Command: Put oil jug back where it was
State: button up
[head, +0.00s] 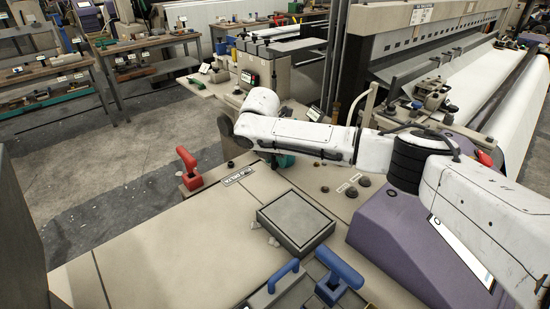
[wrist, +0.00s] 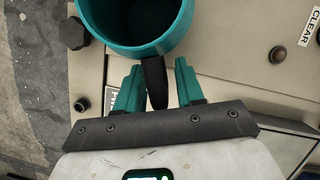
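The oil jug (wrist: 100,35) is a teal, open-topped vessel with a dark inside, at the top of the wrist view. Its dark handle (wrist: 154,82) points down toward my gripper (wrist: 158,72). The two teal fingers stand on either side of the handle, with a visible gap on the right side, so the gripper looks open around it. In the head view a bit of teal (head: 286,160) shows below my white arm; I cannot tell whether it is jug or finger. The arm hides most of that spot.
The beige machine top (head: 170,250) carries a red lever (head: 188,168), a grey square block (head: 296,222) and blue handles (head: 338,270) in front. A loom (head: 430,40) stands behind; workbenches (head: 140,45) stand back left. Floor at left is clear.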

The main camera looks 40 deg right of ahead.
jog(key=shift+o, duration=0.3)
jog(key=shift+r, duration=0.15)
jog(key=v, duration=1.2)
jog(key=shift+a, duration=0.1)
